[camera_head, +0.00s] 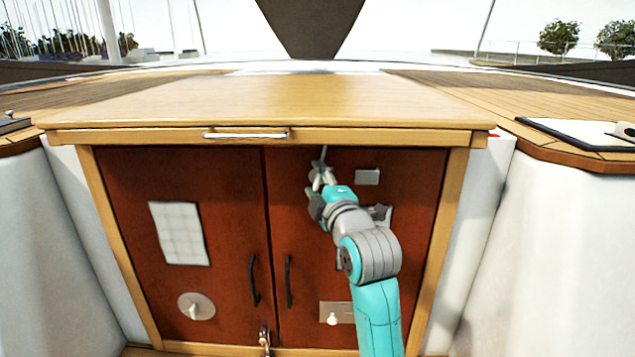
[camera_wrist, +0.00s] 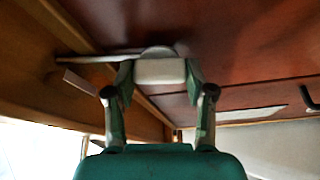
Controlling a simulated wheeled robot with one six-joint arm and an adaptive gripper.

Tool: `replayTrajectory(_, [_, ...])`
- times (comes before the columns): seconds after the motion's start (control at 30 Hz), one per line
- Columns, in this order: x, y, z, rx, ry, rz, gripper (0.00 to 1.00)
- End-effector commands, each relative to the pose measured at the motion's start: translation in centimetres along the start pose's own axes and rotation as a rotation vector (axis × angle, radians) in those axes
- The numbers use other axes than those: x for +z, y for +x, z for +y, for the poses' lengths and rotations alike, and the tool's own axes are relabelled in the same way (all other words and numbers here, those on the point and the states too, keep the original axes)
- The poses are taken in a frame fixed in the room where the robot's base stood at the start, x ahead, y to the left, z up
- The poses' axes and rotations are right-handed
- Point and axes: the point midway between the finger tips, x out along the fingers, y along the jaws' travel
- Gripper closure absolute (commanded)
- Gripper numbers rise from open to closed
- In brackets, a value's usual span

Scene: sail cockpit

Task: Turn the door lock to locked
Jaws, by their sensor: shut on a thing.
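My gripper (camera_head: 320,180) is at the top of the right red-brown door (camera_head: 410,200), just under the wooden counter edge. In the wrist view my gripper (camera_wrist: 160,75) is shut on a pale block-shaped turn piece (camera_wrist: 160,71), one finger on each side. The piece has a rounded grey part behind it against the door. A thin metal rod (camera_wrist: 95,59) runs from it toward the wooden frame; in the head view this rod (camera_head: 323,153) points up. This fitting looks like the door lock. The fingers hide most of it in the head view.
The counter top (camera_head: 270,98) overhangs the doors. Dark handles (camera_head: 253,280) stand near the middle seam. A round knob (camera_head: 196,306) and paper sheet (camera_head: 180,233) are on the left door. A small plate (camera_head: 367,177) is right of my gripper, and a white-knobbed plate (camera_head: 333,318) is lower.

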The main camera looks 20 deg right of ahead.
Motion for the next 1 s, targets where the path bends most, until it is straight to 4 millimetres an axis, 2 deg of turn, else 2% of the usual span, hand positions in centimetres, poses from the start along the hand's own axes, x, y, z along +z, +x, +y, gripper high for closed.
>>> replayTrajectory(0.4, [0.06, 0.02, -0.07, -0.082, -0.193, -0.002, 1.0])
replayTrajectory(1.0, [0.09, 0.02, -0.1, -0.096, -0.227, -0.003, 1.0])
